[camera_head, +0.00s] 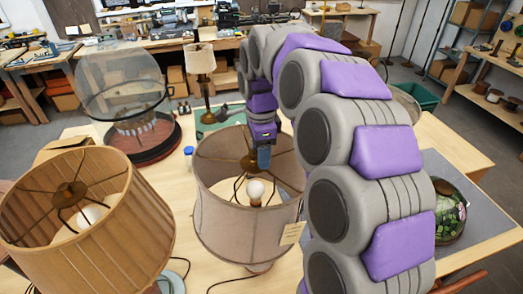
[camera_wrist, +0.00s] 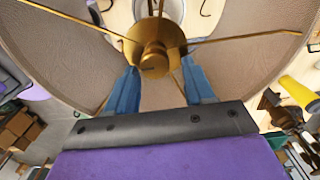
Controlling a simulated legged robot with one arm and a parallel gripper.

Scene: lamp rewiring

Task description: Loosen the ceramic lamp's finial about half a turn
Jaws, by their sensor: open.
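The middle lamp's grey-beige drum shade (camera_head: 222,215) stands under my arm in the head view, with a paper tag on its side. Its base is mostly hidden. A bulb (camera_head: 255,188) shows inside. In the wrist view, the brass finial (camera_wrist: 153,60) sits on a round brass hub with thin spokes running to the shade (camera_wrist: 240,60). My gripper (camera_wrist: 158,72) is open, with one blue finger on each side of the finial and gaps showing between. In the head view my gripper (camera_head: 264,158) points down into the shade's top; the finial is hard to make out there.
A wooden-slat lampshade (camera_head: 110,210) stands close on the left. A glass dome (camera_head: 120,85) is behind it. A small lamp (camera_head: 201,62) stands further back.

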